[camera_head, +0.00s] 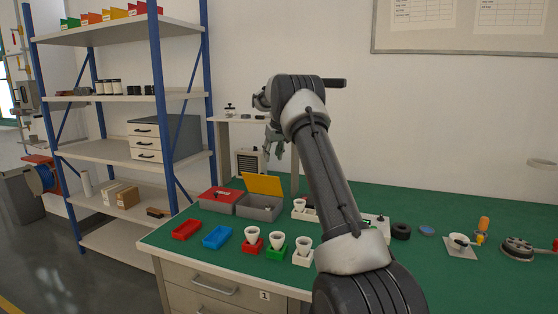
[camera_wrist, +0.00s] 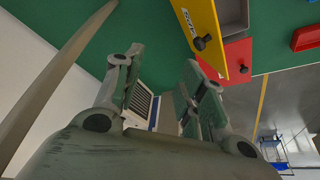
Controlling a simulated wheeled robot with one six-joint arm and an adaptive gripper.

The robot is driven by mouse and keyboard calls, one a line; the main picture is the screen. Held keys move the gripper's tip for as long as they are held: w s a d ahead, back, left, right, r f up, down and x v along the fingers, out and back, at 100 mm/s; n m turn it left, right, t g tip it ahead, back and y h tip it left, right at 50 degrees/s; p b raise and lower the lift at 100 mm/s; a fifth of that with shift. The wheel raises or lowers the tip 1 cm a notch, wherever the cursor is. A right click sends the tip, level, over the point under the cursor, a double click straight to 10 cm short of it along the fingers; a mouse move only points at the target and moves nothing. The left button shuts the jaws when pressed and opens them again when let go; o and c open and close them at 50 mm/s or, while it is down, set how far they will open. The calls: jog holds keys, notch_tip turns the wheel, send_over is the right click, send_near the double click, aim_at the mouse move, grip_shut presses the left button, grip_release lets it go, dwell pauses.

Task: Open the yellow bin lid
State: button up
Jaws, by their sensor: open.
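The yellow bin lid (camera_head: 263,184) stands raised and tilted back at the rear of its grey bin (camera_head: 262,208), so the bin's inside shows. In the wrist view the yellow lid (camera_wrist: 197,22) shows with its black knob, and part of the grey bin (camera_wrist: 233,14) beside it. My gripper (camera_head: 275,143) is above and behind the bins in the head view. In the wrist view my gripper (camera_wrist: 165,80) has its fingers apart with nothing between them. The lid lies beyond the fingers, apart from them.
A red-lidded bin (camera_head: 221,195) sits shut, left of the yellow one. A red tray (camera_head: 187,229) and a blue tray (camera_head: 217,237) lie in front. Several bulb holders stand along the bench (camera_head: 455,205) front. A blue-posted shelf (camera_head: 157,100) stands at left. A white stand (camera_head: 230,135) is behind.

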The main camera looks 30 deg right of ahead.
jog(key=s+a, duration=0.1)
jog(key=s, duration=1)
jog(key=shift+s+a, duration=0.25)
jog(key=shift+s, duration=0.15)
jog(key=shift+f, duration=0.1)
